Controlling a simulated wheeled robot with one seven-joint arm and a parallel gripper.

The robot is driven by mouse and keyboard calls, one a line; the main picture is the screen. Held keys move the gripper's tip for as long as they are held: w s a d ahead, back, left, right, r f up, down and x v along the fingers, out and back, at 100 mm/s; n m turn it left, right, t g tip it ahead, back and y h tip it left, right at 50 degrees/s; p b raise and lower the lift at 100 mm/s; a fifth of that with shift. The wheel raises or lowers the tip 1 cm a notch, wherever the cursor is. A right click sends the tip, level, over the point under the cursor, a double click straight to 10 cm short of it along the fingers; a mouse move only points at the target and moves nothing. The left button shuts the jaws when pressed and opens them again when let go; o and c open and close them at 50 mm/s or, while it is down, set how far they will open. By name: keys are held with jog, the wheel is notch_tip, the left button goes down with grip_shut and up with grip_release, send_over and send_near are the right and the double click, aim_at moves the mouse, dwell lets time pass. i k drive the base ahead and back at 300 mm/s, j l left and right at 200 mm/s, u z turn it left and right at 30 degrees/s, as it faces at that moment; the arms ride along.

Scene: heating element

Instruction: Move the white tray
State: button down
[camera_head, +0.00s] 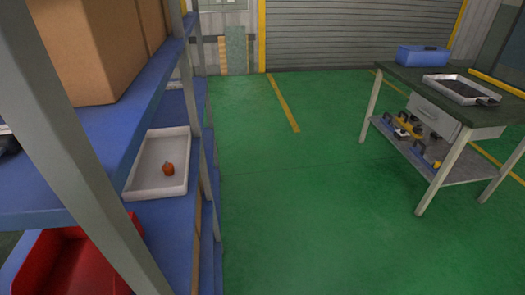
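A white tray (143,185) sits on a blue shelf of the rack at the left. A small orange-red object (168,169) lies inside it. A second shallow tray (432,82), pale-rimmed with a dark inside, lies on the workbench at the right. My gripper is not in view.
The rack (185,235) holds a cardboard box (92,45) above and a red bin (75,265) below. The workbench (395,72) at the right bears a blue toolbox (423,55), with several tools on its lower shelf. Green floor (300,190) between them is clear.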

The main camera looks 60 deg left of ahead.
aim_at(147, 179)
jog(key=i+z, duration=0.4)
jog(key=i, duration=0.75)
jog(key=i+u, duration=0.55)
jog(key=u, duration=0.2)
jog(key=i+u, duration=0.35)
jog(key=i+j+u, duration=0.1)
jog(key=i+u, duration=0.15)
jog(key=u, duration=0.15)
jog(key=i+u, duration=0.25)
jog(key=u, duration=0.15)
jog(key=i+u, duration=0.25)
jog(key=u, duration=0.15)
jog(key=i+u, duration=0.2)
jog(key=u, duration=1)
